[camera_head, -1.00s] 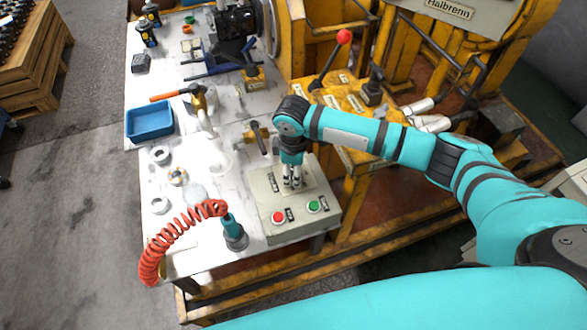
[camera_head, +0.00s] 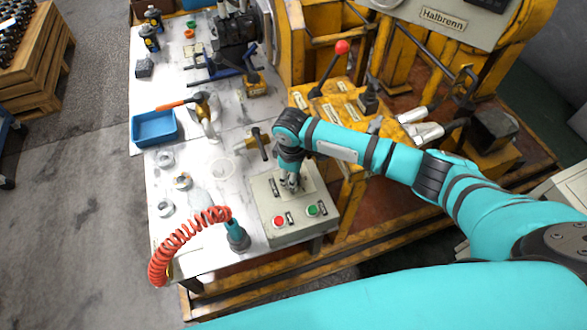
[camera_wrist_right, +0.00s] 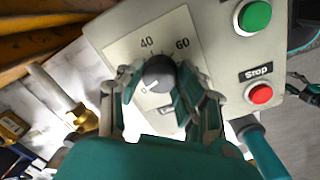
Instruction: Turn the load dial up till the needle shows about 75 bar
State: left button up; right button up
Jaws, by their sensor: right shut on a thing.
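The load dial (camera_wrist_right: 158,73) is a dark round knob on a pale scale plate with "40" and "60" printed above it. A white mark on the knob points to the lower left, close to the "0". My right gripper (camera_wrist_right: 160,82) has its fingers on either side of the knob and is shut on it. In the head view, my right gripper (camera_head: 291,185) hangs down over the grey control box (camera_head: 298,229), and its fingers hide the dial. No needle can be read in either view.
The box has a red stop button (camera_head: 279,222) and a green button (camera_head: 312,210). A coiled red hose (camera_head: 185,235) lies left of it. A brass fitting (camera_head: 258,142) stands behind. A red-knobbed lever (camera_head: 341,48) rises from the yellow machine. A blue tray (camera_head: 154,127) sits left.

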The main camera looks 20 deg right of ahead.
jog(key=m+p, duration=0.4)
jog(key=shift+r+m+p, duration=0.25)
jog(key=shift+m+p, duration=0.05)
jog(key=shift+p, duration=0.05)
jog(key=shift+w+f+m+p, duration=0.1)
jog(key=shift+f+m+p, duration=0.05)
jog(key=shift+m+p, duration=1.55)
jog(key=shift+m, duration=0.3)
jog(key=o, duration=1.1)
jog(key=shift+f, duration=0.1)
jog(key=shift+o, duration=0.2)
notch_tip(320, 180, up, 12)
jog(key=shift+a, duration=0.3)
